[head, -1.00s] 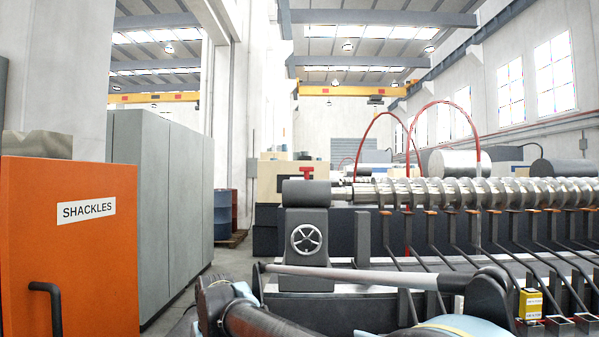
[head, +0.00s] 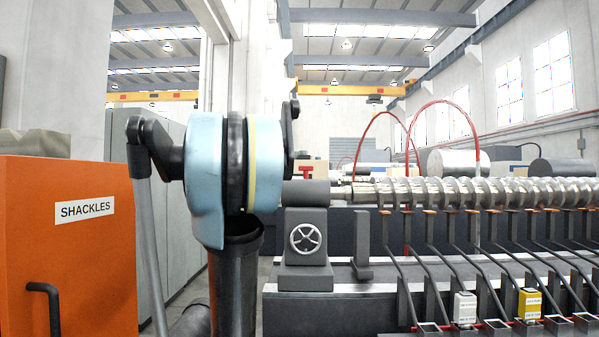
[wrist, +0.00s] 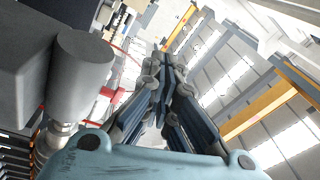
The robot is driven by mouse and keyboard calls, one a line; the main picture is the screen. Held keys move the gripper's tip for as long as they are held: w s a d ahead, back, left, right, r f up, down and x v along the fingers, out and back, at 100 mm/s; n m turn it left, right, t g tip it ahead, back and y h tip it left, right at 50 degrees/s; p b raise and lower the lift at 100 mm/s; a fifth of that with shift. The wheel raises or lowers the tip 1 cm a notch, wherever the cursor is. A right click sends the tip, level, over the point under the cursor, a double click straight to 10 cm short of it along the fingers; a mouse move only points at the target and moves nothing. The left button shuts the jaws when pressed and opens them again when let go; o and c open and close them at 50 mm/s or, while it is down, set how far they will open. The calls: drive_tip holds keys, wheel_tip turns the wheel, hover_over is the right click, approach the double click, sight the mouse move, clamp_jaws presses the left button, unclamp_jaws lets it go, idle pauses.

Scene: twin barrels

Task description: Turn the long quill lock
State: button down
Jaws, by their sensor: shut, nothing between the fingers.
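A red T-shaped handle (head: 306,173), which looks like the quill lock, shows just above the grey tailstock's rounded top (head: 306,193) in the head view. I cannot tell from the pictures whether it is the long one. In the wrist view a red handle (wrist: 110,94) shows beside the grey cylinder (wrist: 83,72), left of my gripper. My gripper (wrist: 177,88) is shut and empty, its fingers together in the middle of the wrist view and apart from the red handle. In the head view my raised arm stands left of the tailstock, and my fingers cannot be made out.
A handwheel (head: 307,238) is on the tailstock's front. A ribbed metal barrel (head: 470,190) runs right from it, above several bent dark rods. Red hoses (head: 412,140) arch behind. An orange SHACKLES cabinet (head: 75,250) stands at the left, grey cabinets (head: 125,180) behind.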

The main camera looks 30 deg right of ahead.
drive_tip(key=s+d+r+m+g+h, duration=0.2)
drive_tip(key=d+m+g+h, duration=0.3)
drive_tip(key=d, duration=0.4)
drive_tip(key=m+g, duration=0.4)
drive_tip(key=m, duration=0.2)
approach(309, 168)
drive_tip(key=s+d, duration=0.2)
drive_tip(key=d, duration=0.1)
drive_tip(key=shift+w+d+f+h, duration=0.15)
drive_tip(key=shift+w+h, duration=0.15)
drive_tip(key=shift+w, duration=0.9)
drive_tip(key=shift+w+d, duration=0.3)
drive_tip(key=shift+w, duration=0.5)
drive_tip(key=shift+d+g, duration=0.15)
drive_tip(key=shift+g, duration=0.15)
